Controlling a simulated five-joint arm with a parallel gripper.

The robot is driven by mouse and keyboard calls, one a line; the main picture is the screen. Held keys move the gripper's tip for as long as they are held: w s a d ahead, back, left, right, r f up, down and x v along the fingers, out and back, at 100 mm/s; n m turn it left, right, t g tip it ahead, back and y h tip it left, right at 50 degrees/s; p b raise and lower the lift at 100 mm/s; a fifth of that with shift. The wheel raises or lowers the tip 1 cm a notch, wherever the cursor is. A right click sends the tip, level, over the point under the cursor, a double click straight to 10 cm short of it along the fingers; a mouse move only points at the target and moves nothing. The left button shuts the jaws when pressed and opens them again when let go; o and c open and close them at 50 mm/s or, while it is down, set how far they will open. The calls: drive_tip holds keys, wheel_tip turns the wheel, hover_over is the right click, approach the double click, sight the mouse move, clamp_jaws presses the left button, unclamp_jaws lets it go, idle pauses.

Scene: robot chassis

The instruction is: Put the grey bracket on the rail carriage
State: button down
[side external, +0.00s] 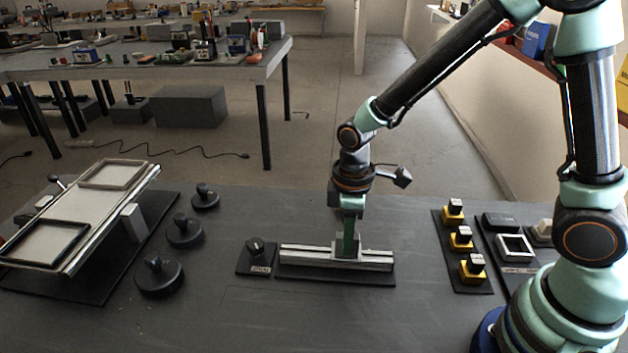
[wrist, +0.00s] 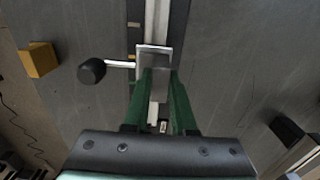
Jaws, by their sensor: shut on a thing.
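The silver rail (side external: 305,258) lies on a black base plate in the middle of the bench. My gripper (side external: 347,252) points straight down over the rail, right of its middle. Its green fingers (wrist: 160,75) are shut on the grey bracket (wrist: 154,50), which shows past the fingertips in the wrist view. The bracket is low, at the level of the rail's top. The carriage is hidden by the fingers and bracket, so I cannot tell whether the bracket touches it. The rail (wrist: 157,18) runs away beyond the bracket in the wrist view.
A black knob (side external: 255,248) stands left of the rail. Yellow-based buttons (side external: 461,240) stand to the right. A tilted frame rack (side external: 120,205) and black round weights (side external: 158,277) are at left. The front bench is clear.

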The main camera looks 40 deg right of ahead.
drive_tip(key=c, duration=0.7)
unclamp_jaws()
drive_tip(key=shift+f, duration=0.1)
drive_tip(key=shift+c, duration=0.2)
wheel_tip(320, 180, up, 12)
drive_tip(key=s+d+r+m+t, duration=0.5)
drive_tip(key=d+r+m, duration=0.1)
drive_tip(key=d+m, duration=0.2)
drive_tip(key=shift+s+d+r+m+t, duration=0.2)
drive_tip(key=shift+d+r+m+t, duration=0.1)
drive_tip(key=shift+m, duration=0.2)
